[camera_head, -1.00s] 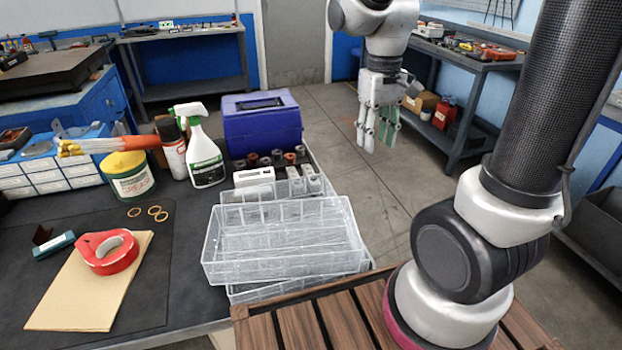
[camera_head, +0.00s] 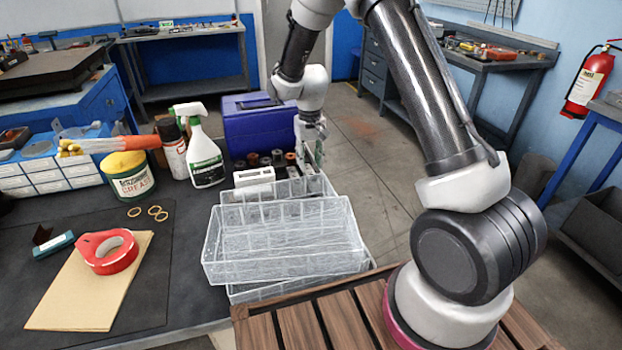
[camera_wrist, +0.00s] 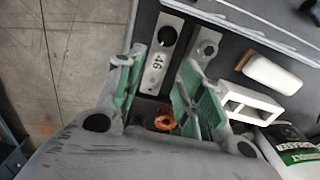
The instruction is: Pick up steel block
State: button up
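In the wrist view a flat grey steel block (camera_wrist: 158,68) marked "46", with a dark round hole at one end, lies on the dark bench between my gripper's fingers in the picture. A second grey steel block (camera_wrist: 205,47) with a hole lies beside it, partly behind the right finger. My gripper (camera_wrist: 160,70) is open, with green pads facing each other and nothing held. In the head view my gripper (camera_head: 312,152) points down above the bench's far right edge, and the blocks below it are small and partly hidden.
Clear plastic trays (camera_head: 285,268) are stacked in front of the blocks. A white slotted holder (camera_head: 254,177), short dark cylinders (camera_head: 265,160), a blue case (camera_head: 258,122) and a spray bottle (camera_head: 205,160) stand close by. An orange-topped cylinder (camera_wrist: 165,118) shows between the fingers.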

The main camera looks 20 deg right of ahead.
aim_at(311, 171)
jog(key=f, duration=0.4)
jog(key=shift+s+d+f, duration=0.1)
jog(key=shift+s+f, duration=0.2)
jog(key=shift+f, duration=0.1)
jog(key=shift+c, duration=0.3)
grip_shut()
jog(key=shift+r, duration=0.1)
notch_tip(311, 171, up, 10)
